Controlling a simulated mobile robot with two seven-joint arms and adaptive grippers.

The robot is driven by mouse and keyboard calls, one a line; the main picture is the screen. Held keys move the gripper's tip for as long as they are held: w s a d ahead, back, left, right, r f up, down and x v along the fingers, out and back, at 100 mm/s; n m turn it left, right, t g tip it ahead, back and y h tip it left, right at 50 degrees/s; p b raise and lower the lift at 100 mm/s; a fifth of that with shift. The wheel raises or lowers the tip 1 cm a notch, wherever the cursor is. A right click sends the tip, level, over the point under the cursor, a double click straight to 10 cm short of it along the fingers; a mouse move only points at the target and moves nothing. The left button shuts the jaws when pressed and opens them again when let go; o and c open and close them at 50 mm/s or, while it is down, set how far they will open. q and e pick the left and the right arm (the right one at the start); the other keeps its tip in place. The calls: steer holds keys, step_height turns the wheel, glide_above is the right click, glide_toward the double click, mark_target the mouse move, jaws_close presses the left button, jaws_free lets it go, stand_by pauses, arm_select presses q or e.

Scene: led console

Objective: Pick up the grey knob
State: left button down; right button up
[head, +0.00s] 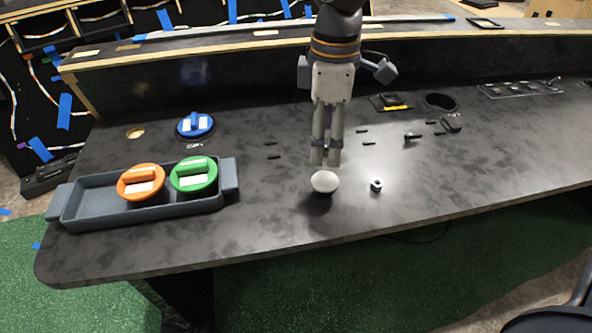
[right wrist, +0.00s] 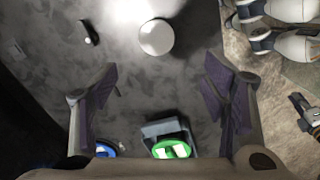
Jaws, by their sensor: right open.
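The grey knob (head: 324,182) is a pale, round-topped knob standing on the dark console top. It also shows in the right wrist view as a light disc (right wrist: 156,37) near the top middle. My right gripper (head: 326,158) points down just behind and above the knob in the head view. Its fingers are apart with nothing between them, and in the right wrist view the knob lies beyond the gap between the fingertips (right wrist: 160,85). I see no clear sign of my left gripper.
A small dark piece with a light face (head: 376,185) stands right of the knob. A grey tray (head: 95,209) at left holds an orange knob (head: 141,183) and a green knob (head: 194,175). A blue knob (head: 195,125) sits behind it. The console front is clear.

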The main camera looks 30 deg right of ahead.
mark_target(325, 180)
steer(key=f, duration=0.4)
steer(key=f+b, duration=0.1)
steer(key=f, duration=0.3)
steer(key=d+f, duration=0.1)
steer(key=f, duration=0.3)
steer(key=shift+f, duration=0.1)
arm_select(q)
steer(key=shift+s+d+f+g, duration=0.1)
steer(key=shift+s+f+g, duration=0.3)
steer(key=shift+s+f, duration=0.5)
arm_select(e)
steer(key=shift+a, duration=0.1)
arm_select(q)
steer(key=shift+s+r, duration=0.1)
arm_select(e)
steer(key=c, duration=1.3)
